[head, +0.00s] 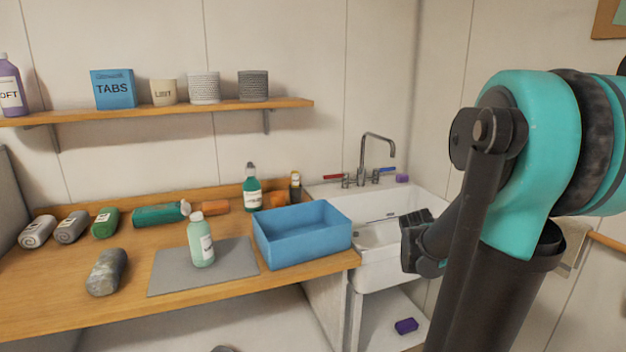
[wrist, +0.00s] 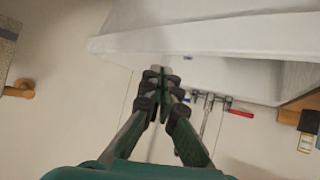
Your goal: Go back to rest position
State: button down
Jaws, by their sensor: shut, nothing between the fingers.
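My gripper (wrist: 163,80) is shut and empty in the wrist view, with its fingertips together. The white sink and its tap lie beyond it there. In the head view my gripper (head: 412,245) is a dark shape in front of the sink, partly hidden behind my own arm. It is clear of the counter and touches nothing that I can see.
A blue bin (head: 290,250) stands at the counter's right end, beside the sink (head: 372,275). A pale green bottle (head: 201,243) stands on a grey mat (head: 170,272). Rolled towels (head: 72,227) and bottles line the counter's back.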

jog(key=s+a+f+n+g+y, duration=0.1)
jog(key=s+a+f, duration=0.3)
jog(key=s, duration=0.4)
jog(key=s+a+f+n+g+y, duration=0.1)
jog(key=s+a+f+g+y, duration=0.1)
jog(key=s+a+f, duration=0.3)
jog(key=s+a+f+n+g+y, duration=0.2)
jog(key=s+a+f+g, duration=0.1)
jog(key=s, duration=0.8)
jog(key=shift+a+f, duration=0.75)
jog(key=shift+a, duration=0.35)
jog(key=shift+s, duration=0.1)
